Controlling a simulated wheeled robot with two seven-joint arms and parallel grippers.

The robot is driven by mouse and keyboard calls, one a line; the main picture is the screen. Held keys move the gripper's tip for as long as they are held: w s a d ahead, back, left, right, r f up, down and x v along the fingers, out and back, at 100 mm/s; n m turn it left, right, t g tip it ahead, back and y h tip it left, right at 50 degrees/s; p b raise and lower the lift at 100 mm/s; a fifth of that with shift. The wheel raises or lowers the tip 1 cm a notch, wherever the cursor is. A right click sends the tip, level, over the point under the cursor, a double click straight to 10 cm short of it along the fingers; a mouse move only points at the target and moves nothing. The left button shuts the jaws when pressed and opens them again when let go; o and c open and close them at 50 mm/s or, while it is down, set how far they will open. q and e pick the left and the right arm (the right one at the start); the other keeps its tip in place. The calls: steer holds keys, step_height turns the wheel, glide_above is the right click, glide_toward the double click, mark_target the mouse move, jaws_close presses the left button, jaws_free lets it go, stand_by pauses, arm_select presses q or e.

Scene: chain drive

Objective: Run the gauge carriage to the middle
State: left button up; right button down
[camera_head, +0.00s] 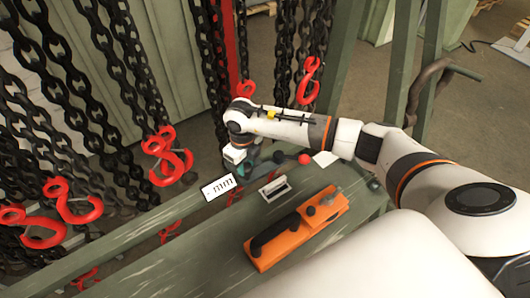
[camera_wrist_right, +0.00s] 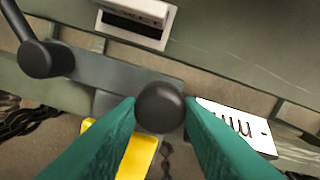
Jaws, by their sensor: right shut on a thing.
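My right gripper (camera_head: 246,163) reaches down to the far edge of the green bench. In the right wrist view its teal fingers (camera_wrist_right: 160,115) are shut on a round black knob (camera_wrist_right: 160,107). The knob sits by a grey bar (camera_wrist_right: 115,72), with a yellow part (camera_wrist_right: 138,152) below it; I cannot tell which part is the gauge carriage. A white plate with black scale marks (camera_head: 219,187) is left of the gripper in the head view; it also shows in the wrist view (camera_wrist_right: 238,127). My left gripper is not in view.
An orange tool (camera_head: 297,228) and a small white-framed box (camera_head: 272,190) are on the green bench (camera_head: 205,245). Dark chains with red hooks (camera_head: 170,155) hang at left and behind.

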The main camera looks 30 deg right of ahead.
glide_above(226, 186)
steer(key=shift+a+b, duration=0.1)
steer(key=shift+b, duration=0.35)
steer(key=c, duration=1)
jaws_free()
step_height(226, 186, up, 12)
steer(key=b, duration=0.2)
